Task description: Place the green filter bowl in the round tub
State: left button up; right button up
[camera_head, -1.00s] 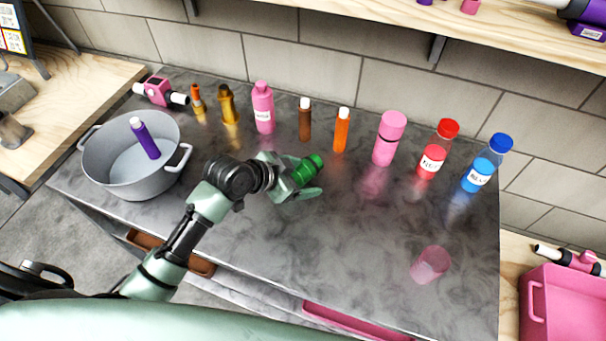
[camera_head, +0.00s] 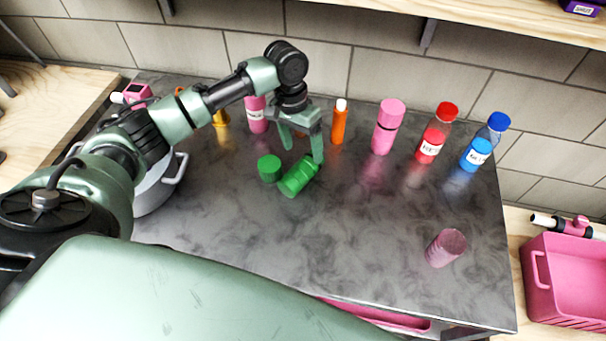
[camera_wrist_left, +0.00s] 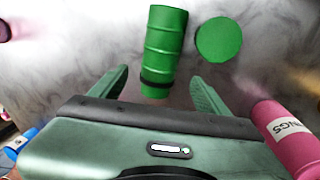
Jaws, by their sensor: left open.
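A green ribbed cylinder (camera_head: 299,176) with a dark band lies on its side on the dark counter. It also shows in the left wrist view (camera_wrist_left: 164,42). A separate short round green piece (camera_head: 269,168) is close beside it, also in the left wrist view (camera_wrist_left: 218,40). I cannot tell for sure which one is the filter bowl. My left gripper (camera_head: 302,149) is open and empty, fingers pointing down just behind the cylinder. The grey round tub (camera_head: 158,188) is at the left, mostly hidden behind my left arm. My right gripper is not in view.
A pink bottle (camera_head: 257,117), an orange bottle (camera_head: 339,124), a pink canister (camera_head: 388,127), a red-capped jar (camera_head: 437,135) and a blue-capped jar (camera_head: 484,143) line the back. The counter's middle is clear.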

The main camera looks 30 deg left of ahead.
aim_at(305, 162)
pick_arm(q)
jog(key=f, duration=0.1)
jog(key=f+p, duration=0.1)
jog(key=f, duration=0.1)
jog(key=d+f, duration=0.1)
jog(key=f, duration=0.1)
jog(key=shift+s+f, duration=0.25)
jog(key=shift+s, duration=0.15)
jog(key=shift+f, duration=0.35)
jog(key=shift+c, duration=0.9)
grip_shut()
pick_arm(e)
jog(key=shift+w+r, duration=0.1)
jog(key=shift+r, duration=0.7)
pick_arm(q)
jog(key=shift+r, duration=0.15)
jog(key=shift+w+r, duration=0.1)
jog(key=shift+r, duration=0.35)
notch_tip(305, 162, up, 19)
jog(key=b, duration=0.1)
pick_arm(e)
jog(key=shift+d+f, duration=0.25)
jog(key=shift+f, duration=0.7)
